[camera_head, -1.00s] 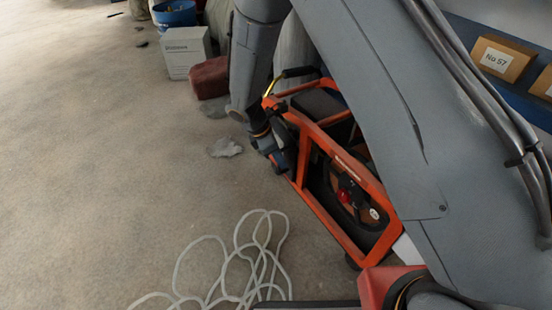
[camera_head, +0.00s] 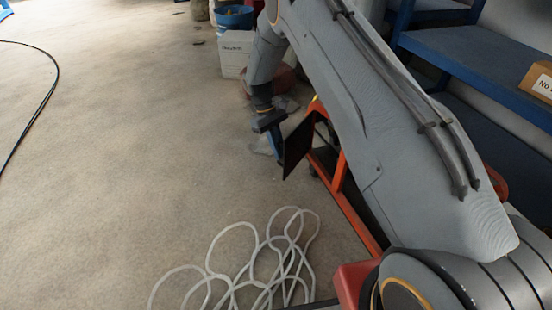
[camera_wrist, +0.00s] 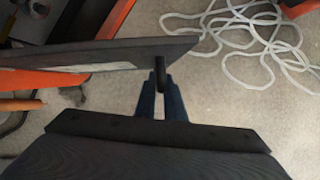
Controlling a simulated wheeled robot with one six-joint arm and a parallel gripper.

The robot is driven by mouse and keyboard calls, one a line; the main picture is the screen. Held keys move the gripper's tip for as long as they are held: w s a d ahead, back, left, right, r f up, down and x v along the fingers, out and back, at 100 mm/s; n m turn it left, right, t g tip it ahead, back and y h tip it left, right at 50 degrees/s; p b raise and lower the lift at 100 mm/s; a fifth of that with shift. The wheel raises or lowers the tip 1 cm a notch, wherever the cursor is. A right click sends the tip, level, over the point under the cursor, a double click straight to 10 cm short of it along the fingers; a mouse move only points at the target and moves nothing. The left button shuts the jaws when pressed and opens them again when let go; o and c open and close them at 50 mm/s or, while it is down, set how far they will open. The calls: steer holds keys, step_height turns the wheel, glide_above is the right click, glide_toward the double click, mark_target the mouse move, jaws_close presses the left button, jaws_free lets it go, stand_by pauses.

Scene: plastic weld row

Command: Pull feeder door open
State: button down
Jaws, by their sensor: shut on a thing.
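The feeder is an orange-framed machine (camera_head: 352,206), mostly hidden behind my arm in the head view. In the wrist view the door (camera_wrist: 110,53) is seen nearly edge-on, reaching in from the left. A short black handle (camera_wrist: 159,73) projects from its right part. My gripper (camera_wrist: 160,92) has its two dark blue fingers on either side of this handle and is shut on it. In the head view my gripper (camera_head: 274,143) is at the door's left side, partly hidden.
Loops of white hose (camera_head: 250,262) lie on the floor in front. A white box (camera_head: 235,52) and a blue bucket (camera_head: 233,17) stand behind. Blue shelving (camera_head: 470,60) with a cardboard box (camera_head: 540,82) is at the right. The floor to the left is open.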

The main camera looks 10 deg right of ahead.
steer(key=w+a+m+y+b, duration=0.2)
steer(key=w+m+b, duration=0.4)
steer(key=w, duration=0.3)
steer(key=shift+w+a+m+g+b, duration=0.3)
steer(key=shift+a+b, duration=0.3)
steer(key=shift+b, duration=0.15)
steer(key=c, duration=1.8)
jaws_free()
steer(key=shift+c, duration=0.2)
steer(key=p+v, duration=0.2)
steer(key=v, duration=0.5)
steer(key=shift+r, duration=0.4)
steer(key=shift+w+d, duration=0.15)
